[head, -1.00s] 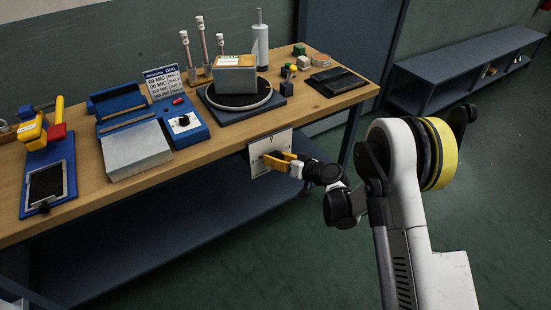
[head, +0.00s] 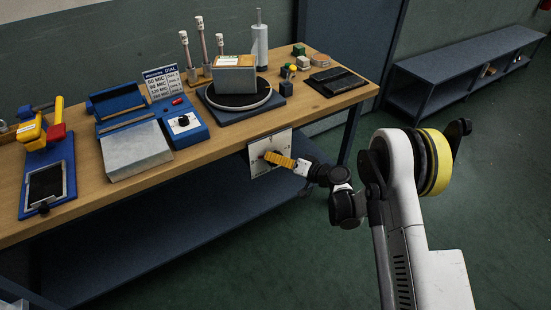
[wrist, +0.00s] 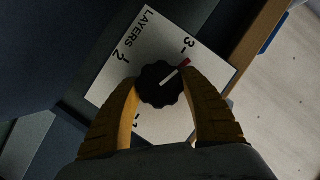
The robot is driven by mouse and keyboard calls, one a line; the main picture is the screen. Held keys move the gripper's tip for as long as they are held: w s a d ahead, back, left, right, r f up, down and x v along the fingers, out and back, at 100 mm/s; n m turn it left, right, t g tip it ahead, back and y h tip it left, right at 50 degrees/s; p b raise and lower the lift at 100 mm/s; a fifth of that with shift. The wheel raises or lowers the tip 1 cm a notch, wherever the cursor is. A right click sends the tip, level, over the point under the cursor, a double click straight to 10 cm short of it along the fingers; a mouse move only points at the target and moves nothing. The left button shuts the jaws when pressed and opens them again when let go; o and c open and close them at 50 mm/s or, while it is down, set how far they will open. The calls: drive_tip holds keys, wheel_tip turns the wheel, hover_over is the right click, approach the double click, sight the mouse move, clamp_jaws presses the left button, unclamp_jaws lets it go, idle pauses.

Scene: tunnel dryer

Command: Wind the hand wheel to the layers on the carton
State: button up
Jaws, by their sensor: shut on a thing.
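The hand wheel (wrist: 158,88) is a black scalloped knob on a white plate (wrist: 139,47) marked LAYERS, with 1, 2 and 3. Its white pointer line slants up and right, with a red mark at its outer end close to the 3. My gripper (wrist: 160,92) is shut on the wheel, one yellow finger on each side. In the head view my gripper (head: 274,157) reaches the plate (head: 256,166) on the bench front; the fingers mostly hide the wheel. The carton (head: 234,77) is a grey box with a label on top, too small to read.
The carton stands on a round turntable (head: 262,101) on the wooden bench (head: 195,156). A blue device (head: 189,126) with a dial sign stands to its left. Small blocks and a black tray (head: 337,81) lie to the right. The floor beside the bench is clear.

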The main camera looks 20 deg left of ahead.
drive_tip(key=o, duration=1.2)
drive_tip(key=v, duration=1.2)
